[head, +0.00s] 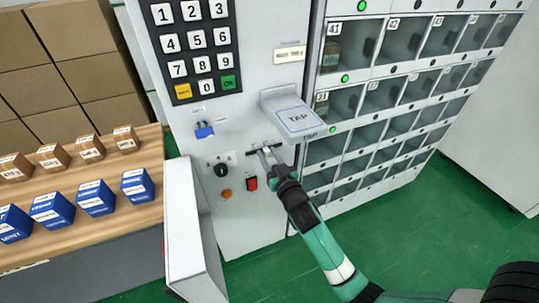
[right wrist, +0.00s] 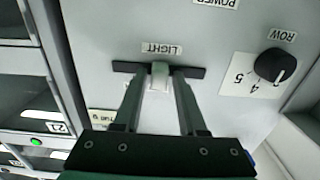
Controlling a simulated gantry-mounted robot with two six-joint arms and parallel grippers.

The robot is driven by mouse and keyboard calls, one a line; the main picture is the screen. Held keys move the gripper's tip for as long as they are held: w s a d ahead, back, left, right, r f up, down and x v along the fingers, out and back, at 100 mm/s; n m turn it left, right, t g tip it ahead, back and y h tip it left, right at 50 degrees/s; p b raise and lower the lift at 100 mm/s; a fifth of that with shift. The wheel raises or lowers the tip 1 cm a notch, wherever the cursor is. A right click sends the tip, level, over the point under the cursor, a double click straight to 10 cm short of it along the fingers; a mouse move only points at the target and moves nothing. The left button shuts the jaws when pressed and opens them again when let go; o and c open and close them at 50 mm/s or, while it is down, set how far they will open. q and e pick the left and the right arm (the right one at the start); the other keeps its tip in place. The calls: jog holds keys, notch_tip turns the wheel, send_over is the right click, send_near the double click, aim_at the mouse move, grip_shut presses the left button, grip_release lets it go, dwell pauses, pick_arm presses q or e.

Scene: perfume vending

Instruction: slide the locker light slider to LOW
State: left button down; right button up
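The light slider is a pale knob (right wrist: 159,74) on a dark horizontal track (right wrist: 122,67) under an upside-down LIGHT label (right wrist: 162,48) in the right wrist view. The knob sits near the middle of the track. In the head view the track (head: 253,152) is on the grey machine front, below the TAP pad, partly hidden by my gripper. My right gripper (head: 267,154) is at the slider, its two fingers (right wrist: 160,78) on either side of the knob. The fingers are apart, with a narrow gap beside the knob; contact is unclear. My left gripper is not in view.
The TAP pad (head: 292,114) juts out just above my right gripper. A black ROW dial (head: 221,170), orange button (head: 226,194) and red switch (head: 251,184) are beside it. Glass lockers (head: 385,85) stand to the right. Blue boxes (head: 96,198) sit on a wooden table (head: 115,225) at left.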

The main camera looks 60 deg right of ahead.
jog(key=shift+o, duration=0.7)
jog(key=shift+s+a, duration=0.15)
jog(key=p+v, duration=0.1)
jog(key=v, duration=1)
jog(key=shift+p, duration=0.3)
jog(key=shift+s, duration=0.1)
